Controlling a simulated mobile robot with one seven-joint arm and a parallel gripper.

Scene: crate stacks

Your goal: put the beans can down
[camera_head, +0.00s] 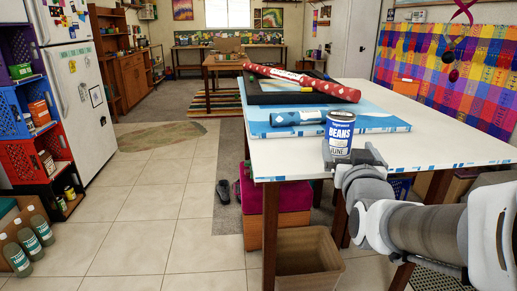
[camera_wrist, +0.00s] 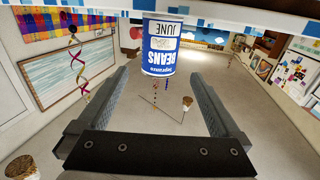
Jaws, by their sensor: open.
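The beans can (camera_head: 340,132) is blue and white and stands upright at the near edge of the white table (camera_head: 440,140). In the wrist view the can (camera_wrist: 162,45) appears upside down, near the tips of my fingers. My gripper (camera_head: 352,158) is at the table's near edge, right by the lower part of the can. In the wrist view my gripper (camera_wrist: 154,75) is open, with a finger to each side and a visible gap beside the can. The can's foot is partly hidden by my gripper in the head view.
A blue board (camera_head: 385,122) lies on the table behind the can, with a blue patterned roll (camera_head: 298,118) on it. A red roll (camera_head: 305,82) lies on a black item farther back. The table's right part is clear. Colored crates (camera_head: 30,105) are stacked at left.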

